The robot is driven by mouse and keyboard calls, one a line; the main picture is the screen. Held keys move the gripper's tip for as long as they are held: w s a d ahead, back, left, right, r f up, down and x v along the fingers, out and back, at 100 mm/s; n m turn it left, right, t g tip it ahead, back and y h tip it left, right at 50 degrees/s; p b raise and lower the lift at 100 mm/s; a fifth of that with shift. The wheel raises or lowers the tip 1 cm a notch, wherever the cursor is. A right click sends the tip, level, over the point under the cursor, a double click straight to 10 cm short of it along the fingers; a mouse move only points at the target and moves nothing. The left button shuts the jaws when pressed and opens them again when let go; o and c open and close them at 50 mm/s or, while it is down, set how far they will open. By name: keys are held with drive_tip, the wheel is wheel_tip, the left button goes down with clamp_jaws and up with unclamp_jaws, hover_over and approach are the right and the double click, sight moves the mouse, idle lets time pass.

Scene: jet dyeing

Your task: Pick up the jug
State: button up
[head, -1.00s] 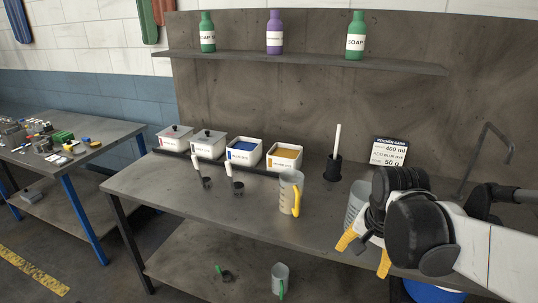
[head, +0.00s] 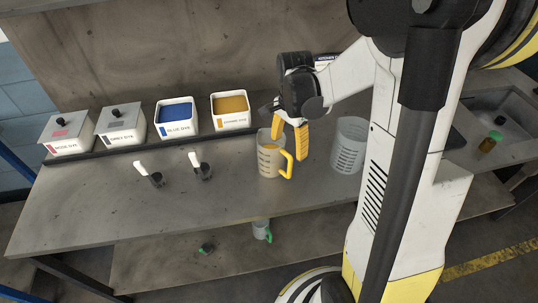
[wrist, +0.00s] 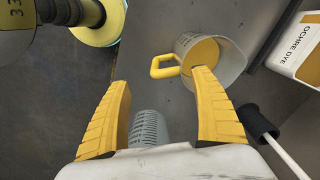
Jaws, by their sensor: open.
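A translucent measuring jug with a yellow handle (head: 271,163) stands upright on the bench, its handle to the right. Something orange-yellow shows inside it. My gripper (head: 290,140) is open, with its yellow fingers pointing down close by the jug's rim and handle. In the wrist view the jug (wrist: 232,60) lies beyond the fingertips, and its handle reaches toward the gap of my gripper (wrist: 162,82). The right finger overlaps the jug's rim in that view. I cannot tell whether it touches. Nothing is held.
A ribbed translucent beaker (head: 349,145) stands right of the jug. A blue dye box (head: 177,130) and an ochre dye box (head: 231,122) stand behind, with lidded boxes farther left. Two scoops (head: 202,172) lie left. Another jug (head: 261,230) stands on the lower shelf. The front bench is clear.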

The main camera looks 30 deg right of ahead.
drive_tip(key=shift+d+f, duration=0.1)
drive_tip(key=shift+f, duration=0.7)
drive_tip(key=b, duration=0.2)
hover_over(285, 173)
wheel_tip(285, 173, down, 6)
drive_tip(key=shift+r, duration=0.1)
drive_tip(key=c, duration=1.4)
